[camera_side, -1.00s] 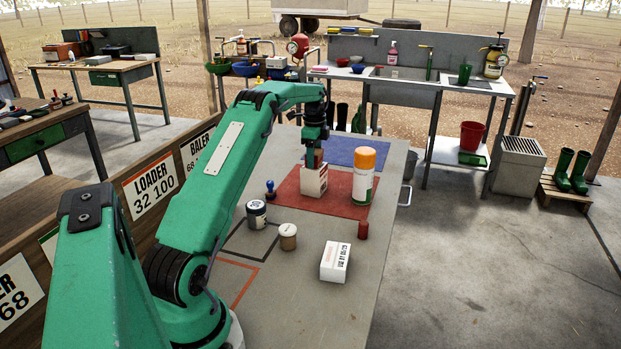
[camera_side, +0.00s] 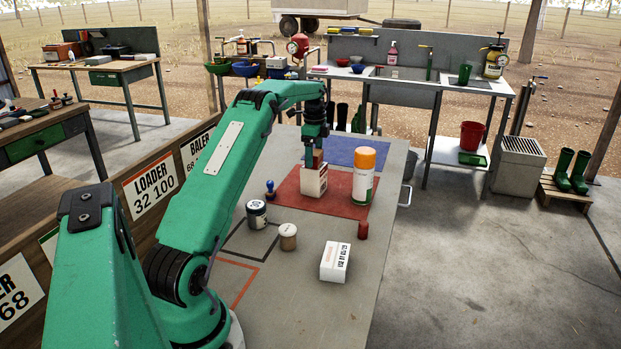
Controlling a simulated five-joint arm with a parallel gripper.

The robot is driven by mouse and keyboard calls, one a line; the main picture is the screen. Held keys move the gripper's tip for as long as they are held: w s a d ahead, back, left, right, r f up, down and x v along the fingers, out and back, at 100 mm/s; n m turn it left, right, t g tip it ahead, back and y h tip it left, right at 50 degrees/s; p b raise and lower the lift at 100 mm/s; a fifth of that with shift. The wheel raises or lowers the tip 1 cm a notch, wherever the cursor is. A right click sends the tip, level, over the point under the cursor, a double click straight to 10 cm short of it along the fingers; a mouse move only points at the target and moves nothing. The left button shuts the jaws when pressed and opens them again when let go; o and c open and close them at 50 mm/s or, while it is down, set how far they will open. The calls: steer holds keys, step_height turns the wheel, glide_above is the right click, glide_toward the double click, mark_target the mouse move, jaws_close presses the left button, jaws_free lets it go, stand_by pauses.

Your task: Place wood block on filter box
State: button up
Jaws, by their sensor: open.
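My gripper (camera_side: 316,148) points down over the red mat, above a white box (camera_side: 313,183) that stands upright there. A small brown block (camera_side: 319,158), which looks like the wood block, is at the fingertips, at the top of this box. My gripper is open around or just above the block; it is too small to tell whether the fingers touch it. The block appears to rest on the box top. A second white box (camera_side: 335,262) with dark print lies nearer on the table. I cannot read which box is the filter box.
An orange-capped spray can (camera_side: 363,175) stands close to the right of the upright box. A blue-handled stamp (camera_side: 270,190), a dark jar (camera_side: 256,215), a tan jar (camera_side: 288,237) and a small red cylinder (camera_side: 363,230) stand around. The table's front (camera_side: 310,310) is clear.

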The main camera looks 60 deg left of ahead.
mark_target(316, 153)
step_height(316, 153, up, 11)
stand_by(0.7)
steer(key=shift+r, duration=0.15)
stand_by(0.4)
steer(key=w+d+r+n+t, duration=0.1)
steer(key=d+r, duration=0.3)
steer(key=d, duration=0.3)
steer(key=d+r+n, duration=0.1)
steer(key=d+r, duration=0.4)
steer(key=d, duration=0.2)
steer(key=s+d+r+n+t+y, duration=0.1)
steer(key=s+d+r, duration=0.15)
steer(key=d, duration=0.35)
steer(key=s+d+r+n+t, duration=0.1)
steer(key=s+d, duration=0.2)
steer(key=d, duration=0.4)
steer(key=s+d+f+n+t, duration=0.1)
steer(key=s+d+f+n, duration=0.1)
steer(key=s+d+f, duration=0.3)
steer(key=s+d+f+n+t+h, duration=0.1)
steer(key=s+d+f+n, duration=0.2)
steer(key=s+d, duration=0.7)
steer(key=s+f, duration=0.2)
steer(key=s, duration=0.2)
steer(key=shift+s+d+f+t, duration=0.2)
steer(key=shift+d+f+t, duration=0.1)
steer(key=shift+d+f, duration=0.1)
